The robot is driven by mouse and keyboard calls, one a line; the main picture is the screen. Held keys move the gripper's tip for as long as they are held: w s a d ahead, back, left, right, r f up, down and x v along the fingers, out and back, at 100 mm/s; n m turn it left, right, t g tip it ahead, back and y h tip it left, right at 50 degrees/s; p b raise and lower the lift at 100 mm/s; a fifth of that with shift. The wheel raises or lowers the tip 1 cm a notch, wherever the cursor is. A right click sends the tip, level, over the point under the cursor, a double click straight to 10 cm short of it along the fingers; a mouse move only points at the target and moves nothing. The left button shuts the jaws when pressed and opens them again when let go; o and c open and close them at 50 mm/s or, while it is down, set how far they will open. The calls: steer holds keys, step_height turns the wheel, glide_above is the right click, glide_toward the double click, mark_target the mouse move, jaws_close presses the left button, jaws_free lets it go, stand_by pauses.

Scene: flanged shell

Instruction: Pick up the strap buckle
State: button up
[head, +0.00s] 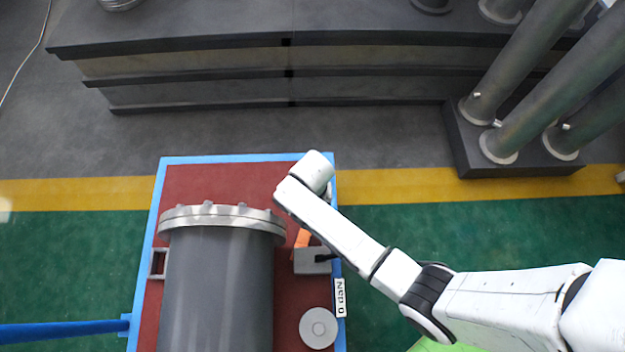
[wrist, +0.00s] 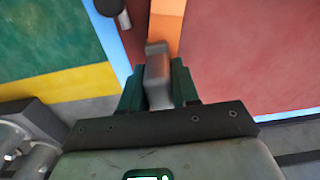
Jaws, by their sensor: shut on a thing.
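In the wrist view, a smooth grey metal piece, which I take as the strap buckle (wrist: 157,70), stands between the dark green fingers of my gripper (wrist: 157,90). The fingers are shut on its sides, and its top end sticks out beyond them. An orange strap (wrist: 168,22) lies just past the buckle. In the head view, the orange strap (head: 302,238) shows beside my white arm, right of the flanged shell (head: 217,290). The arm hides my fingers and the buckle there. I cannot tell whether the buckle is clear of the surface.
The shell lies on a red platform (head: 230,178) with a blue rim. A grey block (head: 312,262), a "0 daN" display (head: 340,298) and a round grey disc (head: 318,328) sit along its right side. Upright pipes (head: 560,90) stand at the back right.

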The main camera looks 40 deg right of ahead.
jaws_close()
